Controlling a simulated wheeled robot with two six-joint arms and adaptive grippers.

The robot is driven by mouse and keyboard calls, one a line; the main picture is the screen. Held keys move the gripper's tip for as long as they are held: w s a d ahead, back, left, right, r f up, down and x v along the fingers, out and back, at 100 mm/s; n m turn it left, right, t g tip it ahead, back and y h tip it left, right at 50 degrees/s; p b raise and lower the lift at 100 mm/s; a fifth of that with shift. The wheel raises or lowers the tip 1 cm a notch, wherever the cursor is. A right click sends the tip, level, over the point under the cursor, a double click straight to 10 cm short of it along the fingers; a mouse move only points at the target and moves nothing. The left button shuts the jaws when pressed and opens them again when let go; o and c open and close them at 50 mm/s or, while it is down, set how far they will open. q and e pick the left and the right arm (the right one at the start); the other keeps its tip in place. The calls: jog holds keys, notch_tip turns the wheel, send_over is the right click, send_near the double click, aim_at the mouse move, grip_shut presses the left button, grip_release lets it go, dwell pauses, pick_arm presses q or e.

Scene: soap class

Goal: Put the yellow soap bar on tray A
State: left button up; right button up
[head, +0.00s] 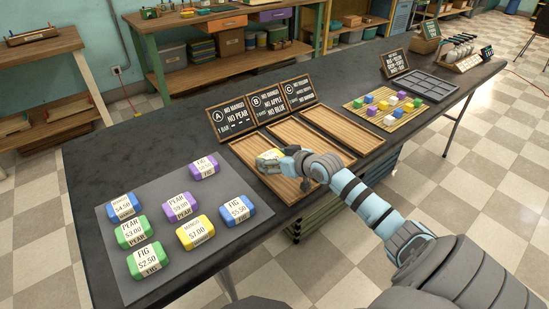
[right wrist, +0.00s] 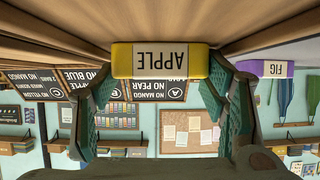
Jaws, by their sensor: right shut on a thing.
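A yellow soap bar (head: 267,158) with a white label is in my right gripper (head: 277,160), over the wooden tray A (head: 243,148), the leftmost of three trays. In the right wrist view, which is upside down, the yellow soap bar (right wrist: 160,60) reads APPLE and sits between both fingers of my right gripper (right wrist: 160,80). It is at or very close to the tray's wooden surface; I cannot tell whether it touches. Sign A (head: 232,118) stands behind the tray. My left gripper is not in view.
A grey mat (head: 120,212) at left holds several soaps, including another yellow bar (head: 195,232) labelled MANGO. Two more wooden trays, B (head: 305,148) and C (head: 342,130), lie right of tray A and look empty. A slatted board (head: 365,103) with small coloured blocks is farther right.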

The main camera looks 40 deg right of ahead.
jog(key=o, duration=1.3)
jog(key=v, duration=0.7)
jog(key=shift+s, duration=0.15)
jog(key=shift+s+r, duration=0.15)
